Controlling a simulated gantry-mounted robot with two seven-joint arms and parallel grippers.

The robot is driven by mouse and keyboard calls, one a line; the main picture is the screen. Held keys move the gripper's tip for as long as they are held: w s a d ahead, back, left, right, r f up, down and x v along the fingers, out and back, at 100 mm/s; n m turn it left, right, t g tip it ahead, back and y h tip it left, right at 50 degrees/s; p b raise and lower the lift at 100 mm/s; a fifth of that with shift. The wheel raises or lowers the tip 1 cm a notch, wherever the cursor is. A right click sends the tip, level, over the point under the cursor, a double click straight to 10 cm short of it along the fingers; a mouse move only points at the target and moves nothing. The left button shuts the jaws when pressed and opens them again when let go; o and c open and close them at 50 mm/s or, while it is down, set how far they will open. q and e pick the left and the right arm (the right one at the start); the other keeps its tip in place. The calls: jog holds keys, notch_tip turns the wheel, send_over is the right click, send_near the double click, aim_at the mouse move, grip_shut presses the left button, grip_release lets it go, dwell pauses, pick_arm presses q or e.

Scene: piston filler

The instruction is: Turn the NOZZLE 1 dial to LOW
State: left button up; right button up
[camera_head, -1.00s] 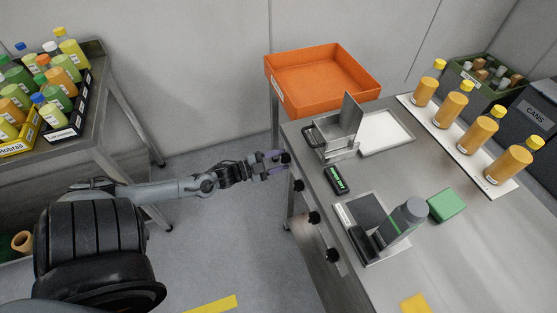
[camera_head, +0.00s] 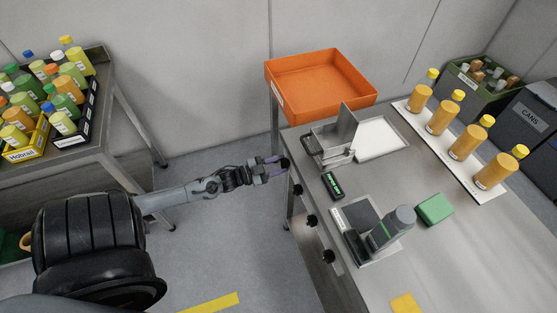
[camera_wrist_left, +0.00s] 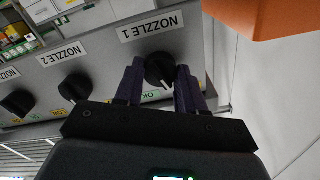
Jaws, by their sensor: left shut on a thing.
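The NOZZLE 1 dial (camera_wrist_left: 159,68) is a round black knob on the grey front panel. In the left wrist view, its printed label (camera_wrist_left: 152,27) appears upside down. My left gripper (camera_wrist_left: 160,88) has its two purple fingers on either side of the dial and is shut on it. A white pointer mark on the knob faces the lower part of the picture, near a green OK mark (camera_wrist_left: 150,96). The LOW mark cannot be made out. In the head view, my left gripper (camera_head: 279,167) is at the dial at the table's far front corner. My right gripper is not in view.
The NOZZLE 2 dial (camera_wrist_left: 75,87) and another black dial (camera_wrist_left: 17,103) sit along the same panel. An orange tray (camera_head: 320,110) stands behind the corner. The table holds a metal hopper (camera_head: 335,135), a small display (camera_head: 333,186) and a green block (camera_head: 434,209).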

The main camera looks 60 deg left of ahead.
pick_arm(q)
jog(key=n+p, duration=0.2)
jog(key=shift+r+n, duration=0.2)
jog(key=shift+n, duration=0.1)
jog(key=shift+f+n+p, duration=0.15)
jog(key=shift+n+p, duration=0.7)
jog(key=shift+n, duration=0.25)
jog(key=shift+f, duration=0.1)
jog(key=o, duration=1)
jog(key=shift+o, duration=0.2)
jog(key=shift+s, duration=0.15)
jog(key=s+a+p, duration=0.1)
jog(key=s, duration=0.9)
jog(key=shift+s+a+p, duration=0.25)
jog(key=shift+a+p, duration=0.05)
jog(key=shift+a, duration=0.05)
